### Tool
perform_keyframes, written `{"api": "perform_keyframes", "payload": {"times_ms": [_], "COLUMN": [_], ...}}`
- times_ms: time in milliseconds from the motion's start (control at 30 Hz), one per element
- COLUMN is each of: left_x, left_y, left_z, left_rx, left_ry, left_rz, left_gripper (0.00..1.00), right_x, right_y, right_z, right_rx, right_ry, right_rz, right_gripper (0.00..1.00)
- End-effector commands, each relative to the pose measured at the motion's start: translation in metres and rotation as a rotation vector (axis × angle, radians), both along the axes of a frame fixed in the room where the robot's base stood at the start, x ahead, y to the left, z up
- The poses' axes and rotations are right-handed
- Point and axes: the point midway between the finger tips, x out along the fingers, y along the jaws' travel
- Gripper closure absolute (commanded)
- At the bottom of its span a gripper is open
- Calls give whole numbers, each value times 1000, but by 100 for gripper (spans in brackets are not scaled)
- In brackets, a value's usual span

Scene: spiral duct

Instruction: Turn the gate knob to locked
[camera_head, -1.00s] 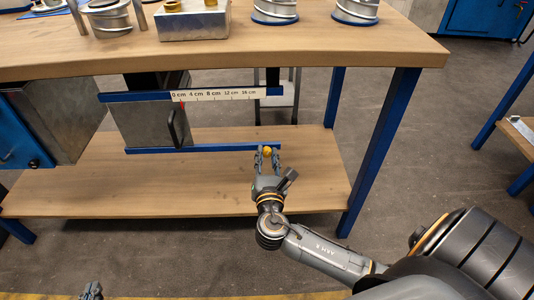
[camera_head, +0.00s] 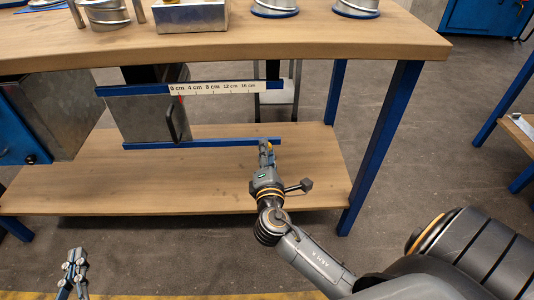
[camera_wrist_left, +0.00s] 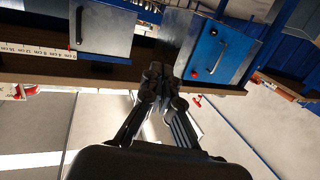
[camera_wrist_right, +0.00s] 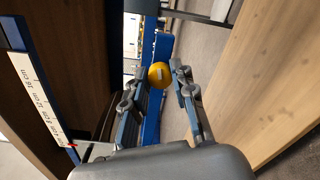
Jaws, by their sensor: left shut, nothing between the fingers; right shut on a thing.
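The gate knob is a small yellow ball with a pale mark; it shows in the right wrist view (camera_wrist_right: 159,75) between my fingertips. In the head view it sits at the right end of the lower blue rail (camera_head: 200,146), mostly hidden by my right gripper (camera_head: 266,152). My right gripper is shut on the knob, its fingers one on each side. My left gripper (camera_head: 75,265) is at the lower left of the head view, away from the rail. Its fingertips are together and empty in the left wrist view (camera_wrist_left: 160,75).
The upper blue rail carries a white centimetre scale (camera_head: 215,87). A metal box with a black handle (camera_head: 150,118) stands between the rails, and a blue-fronted box (camera_head: 50,115) at left. The wooden lower shelf (camera_head: 100,180) is largely clear; a blue table leg (camera_head: 380,145) stands at right.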

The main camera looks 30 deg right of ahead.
Motion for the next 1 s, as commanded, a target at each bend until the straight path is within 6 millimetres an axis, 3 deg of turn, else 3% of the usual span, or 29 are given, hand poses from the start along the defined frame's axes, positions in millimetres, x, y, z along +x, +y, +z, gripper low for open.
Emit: {"api": "perform_keyframes", "payload": {"times_ms": [300, 767, 800, 900, 1000], "left_x": [3, 3, 3, 3, 3], "left_y": [-4, -4, -4, -4, -4], "left_z": [19, 22, 22, 22, 22], "left_rx": [-26, -30, -30, -30, -30], "left_ry": [-103, -117, -118, -118, -117], "left_rz": [-6, -7, -7, -7, -7], "left_gripper": [100, 100, 100, 100, 100], "right_x": [0, 0, 0, 0, 0], "right_y": [-1, -1, -1, -1, -1], "right_z": [-1, 0, 0, 0, 0], "right_rx": [83, 94, 94, 93, 92], "right_ry": [-50, -56, -56, -55, -56], "right_rz": [-2, -2, -2, -2, -1], "right_gripper": [100, 100, 70, 52, 52]}}
